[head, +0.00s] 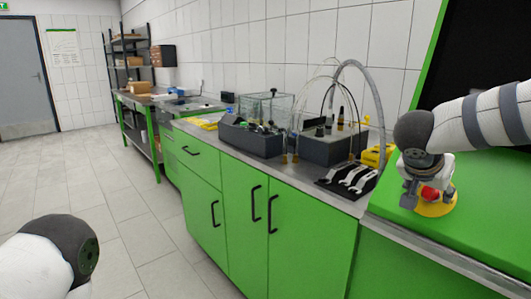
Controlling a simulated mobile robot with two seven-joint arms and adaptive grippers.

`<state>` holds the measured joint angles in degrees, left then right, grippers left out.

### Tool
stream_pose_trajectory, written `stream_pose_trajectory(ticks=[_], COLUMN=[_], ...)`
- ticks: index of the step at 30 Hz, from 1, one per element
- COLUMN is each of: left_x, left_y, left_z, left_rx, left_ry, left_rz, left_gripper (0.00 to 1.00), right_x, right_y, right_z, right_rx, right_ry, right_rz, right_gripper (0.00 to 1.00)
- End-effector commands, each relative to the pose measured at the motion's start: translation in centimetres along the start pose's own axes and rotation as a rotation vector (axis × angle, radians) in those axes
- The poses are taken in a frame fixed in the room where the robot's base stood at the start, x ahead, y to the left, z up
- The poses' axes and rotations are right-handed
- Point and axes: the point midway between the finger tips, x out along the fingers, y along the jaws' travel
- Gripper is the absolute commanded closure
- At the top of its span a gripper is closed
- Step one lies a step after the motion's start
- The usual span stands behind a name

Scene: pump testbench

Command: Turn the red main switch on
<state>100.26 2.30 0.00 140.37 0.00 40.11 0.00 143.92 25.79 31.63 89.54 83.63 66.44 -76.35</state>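The red main switch (430,193) sits on a round yellow base (437,208) on the green surface at the right. My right gripper (410,199) is just to the left of the red knob, pointing down and partly covering the switch. I cannot tell whether it touches the knob or how its fingers stand. Part of my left arm shows at the lower left, but its gripper is out of the picture.
The green cabinet's worktop holds a grey block with tubes (328,148), several wrenches (357,180) on a black mat, a yellow box (376,156) and a clear-walled case (265,107). A dark panel (490,50) stands behind the switch. The tiled floor at left is clear.

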Motion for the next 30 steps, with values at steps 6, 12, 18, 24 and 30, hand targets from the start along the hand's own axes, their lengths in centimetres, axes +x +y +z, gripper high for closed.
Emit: stream_pose_trajectory(ticks=[6,12,18,24,30], left_x=[0.01,0.01,-0.59,-0.72,-0.69], left_y=[0.00,0.00,0.02,0.03,0.03], left_z=[0.00,0.00,-0.49,-0.60,-0.57], left_rx=[0.000,0.000,0.000,0.000,0.000], left_ry=[0.000,0.000,0.022,0.026,0.025], left_rz=[0.000,0.000,0.001,0.001,0.001], left_gripper=[0.40,0.40,0.40,0.40,0.40], right_x=[0.00,0.00,-0.25,-0.01,0.03], right_y=[-0.01,-0.02,0.03,-0.01,-0.01], right_z=[0.01,0.02,-0.19,-0.01,0.00], right_rx=[0.000,0.000,0.109,0.297,0.305], right_ry=[0.000,0.000,0.002,0.000,0.000], right_rz=[0.000,0.000,-0.003,0.000,0.000], right_gripper=[0.95,0.95,0.95,0.96,0.67])
